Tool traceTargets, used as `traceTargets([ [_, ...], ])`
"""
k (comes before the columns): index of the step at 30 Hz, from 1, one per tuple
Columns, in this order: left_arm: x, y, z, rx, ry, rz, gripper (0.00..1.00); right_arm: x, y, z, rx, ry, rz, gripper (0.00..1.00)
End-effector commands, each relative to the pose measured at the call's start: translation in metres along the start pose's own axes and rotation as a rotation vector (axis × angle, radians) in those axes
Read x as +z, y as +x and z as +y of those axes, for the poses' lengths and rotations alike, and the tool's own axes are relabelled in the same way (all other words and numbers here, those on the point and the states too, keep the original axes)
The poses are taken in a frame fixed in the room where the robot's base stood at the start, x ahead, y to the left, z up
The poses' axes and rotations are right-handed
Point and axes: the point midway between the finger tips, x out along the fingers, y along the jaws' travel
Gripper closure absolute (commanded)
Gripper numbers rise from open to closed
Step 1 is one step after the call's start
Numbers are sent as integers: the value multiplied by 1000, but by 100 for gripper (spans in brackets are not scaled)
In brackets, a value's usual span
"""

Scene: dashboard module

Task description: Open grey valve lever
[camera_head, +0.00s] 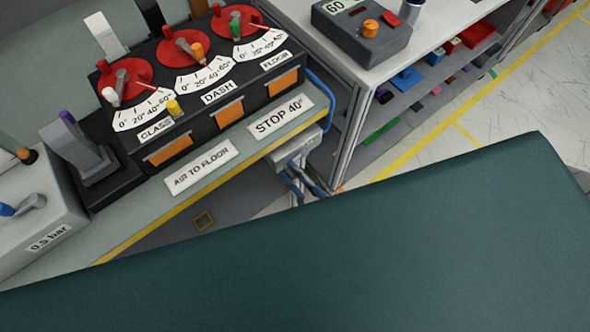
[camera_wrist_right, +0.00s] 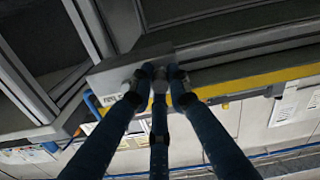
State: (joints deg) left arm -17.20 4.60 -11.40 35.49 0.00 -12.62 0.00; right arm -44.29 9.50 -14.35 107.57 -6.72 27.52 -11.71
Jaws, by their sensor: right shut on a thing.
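A grey valve box (camera_head: 293,150) is mounted at the right end of the bench, below its edge. It also shows in the wrist view (camera_wrist_right: 118,76), with a white label on its face. My right gripper (camera_head: 303,183) is at this box, small and partly hidden in the head view. In the wrist view its dark blue fingers (camera_wrist_right: 160,84) are closed together around the small grey valve lever (camera_wrist_right: 159,86) at the box's front. The fingers cover most of the lever, so its exact angle cannot be told. My left gripper is not in view.
The dashboard panel (camera_head: 215,110) with red dials and coloured levers stands on the bench. A shelf unit (camera_head: 343,130) with a grey control box (camera_head: 362,30) stands to the right. A blue hose (camera_head: 326,100) runs close to the valve. The lower head view is blocked.

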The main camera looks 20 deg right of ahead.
Motion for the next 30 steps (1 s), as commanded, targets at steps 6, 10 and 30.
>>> traceTargets([
  [6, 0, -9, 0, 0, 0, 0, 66, 11, 0, 0, -2, -203, -6, 100],
  [10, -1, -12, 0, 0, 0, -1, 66, 18, -1, 1, -2, -326, -6, 100],
  [30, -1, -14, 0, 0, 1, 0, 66, 46, -1, 18, -5, -959, -8, 100],
])
